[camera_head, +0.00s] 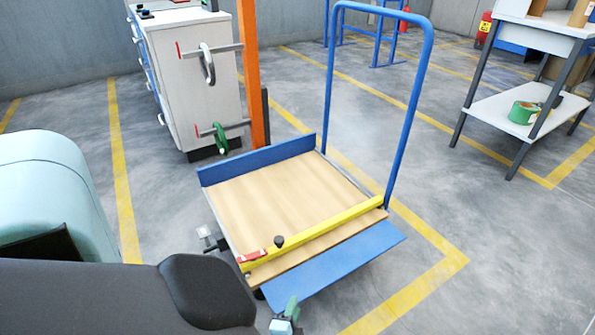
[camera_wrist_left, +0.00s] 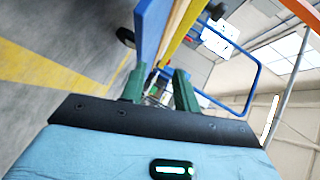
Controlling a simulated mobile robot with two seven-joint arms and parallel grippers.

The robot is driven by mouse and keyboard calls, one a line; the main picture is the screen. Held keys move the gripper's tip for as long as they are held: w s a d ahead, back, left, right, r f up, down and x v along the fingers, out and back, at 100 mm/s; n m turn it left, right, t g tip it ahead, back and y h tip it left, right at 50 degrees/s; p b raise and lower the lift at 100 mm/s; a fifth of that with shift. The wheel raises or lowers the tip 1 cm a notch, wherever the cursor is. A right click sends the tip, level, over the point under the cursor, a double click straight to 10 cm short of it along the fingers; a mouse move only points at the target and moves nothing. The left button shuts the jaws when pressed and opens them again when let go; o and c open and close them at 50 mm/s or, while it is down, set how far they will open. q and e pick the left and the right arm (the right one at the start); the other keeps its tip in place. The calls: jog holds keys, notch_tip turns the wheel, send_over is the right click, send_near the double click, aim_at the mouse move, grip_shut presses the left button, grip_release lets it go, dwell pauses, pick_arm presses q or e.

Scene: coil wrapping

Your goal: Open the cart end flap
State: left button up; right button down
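The cart has a wooden deck (camera_head: 290,195) and a blue push handle. Its near blue end flap (camera_head: 335,262) is folded outward from the deck edge. The far blue end flap (camera_head: 258,160) stands upright. A yellow bar (camera_head: 320,238) crosses the near part of the deck, with a red latch piece (camera_head: 252,256) at its left end and a black knob (camera_head: 279,241). My left gripper (camera_head: 290,308) is by the near flap's left corner; contact is unclear. In the left wrist view its green fingers (camera_wrist_left: 160,75) are apart, with a blue panel (camera_wrist_left: 151,30) beyond them. My right gripper is not in view.
A shelf table (camera_head: 510,112) holding a green roll (camera_head: 524,112) is at the right. The floor right of the cart is clear.

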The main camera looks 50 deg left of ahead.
pick_arm(q)
jog(key=shift+s+d+r, duration=0.1)
jog(key=shift+s+d, duration=0.15)
jog(key=shift+s, duration=0.2)
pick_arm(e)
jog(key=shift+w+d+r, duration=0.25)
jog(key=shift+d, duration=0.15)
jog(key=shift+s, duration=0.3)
